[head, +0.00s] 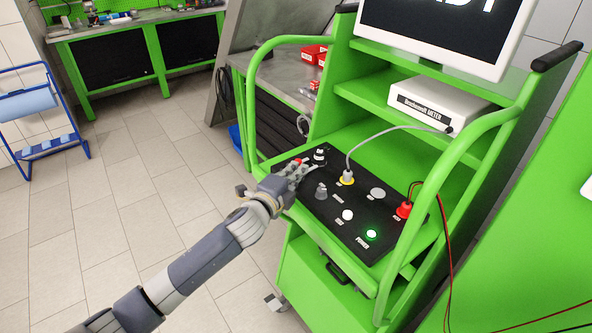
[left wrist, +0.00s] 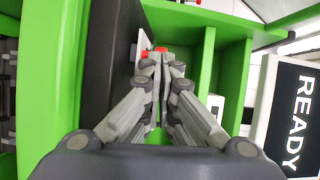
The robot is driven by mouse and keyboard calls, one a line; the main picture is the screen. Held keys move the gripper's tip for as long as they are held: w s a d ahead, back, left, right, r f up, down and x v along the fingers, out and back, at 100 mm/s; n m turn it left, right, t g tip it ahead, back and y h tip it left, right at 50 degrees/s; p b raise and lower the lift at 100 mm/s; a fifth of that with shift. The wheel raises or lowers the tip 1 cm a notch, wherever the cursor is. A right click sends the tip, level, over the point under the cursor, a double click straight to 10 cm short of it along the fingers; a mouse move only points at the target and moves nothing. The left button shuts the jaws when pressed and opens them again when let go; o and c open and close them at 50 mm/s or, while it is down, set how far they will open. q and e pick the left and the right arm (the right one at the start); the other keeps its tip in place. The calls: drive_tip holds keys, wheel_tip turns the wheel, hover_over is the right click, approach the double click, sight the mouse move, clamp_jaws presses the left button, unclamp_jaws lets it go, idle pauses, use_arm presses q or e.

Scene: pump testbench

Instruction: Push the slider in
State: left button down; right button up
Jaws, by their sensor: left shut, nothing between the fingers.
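My left gripper (head: 303,169) reaches over the upper left part of the black control panel (head: 338,234). In the left wrist view the gripper (left wrist: 160,62) has its fingertips together with nothing between them. A small red part (head: 297,160) shows just beside the fingers, and red also shows right at the fingertips in the left wrist view (left wrist: 160,49). It may belong to the slider, but the fingers hide most of it. I cannot tell whether they touch it. My right gripper is not in view.
Green rails (head: 460,145) flank the bench.

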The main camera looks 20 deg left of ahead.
sight(307, 177)
use_arm(q)
drive_tip(key=w+d, duration=0.2)
drive_tip(key=w, duration=0.1)
drive_tip(key=shift+d, duration=0.1)
drive_tip(key=shift+s+r, duration=0.1)
idle(0.4)
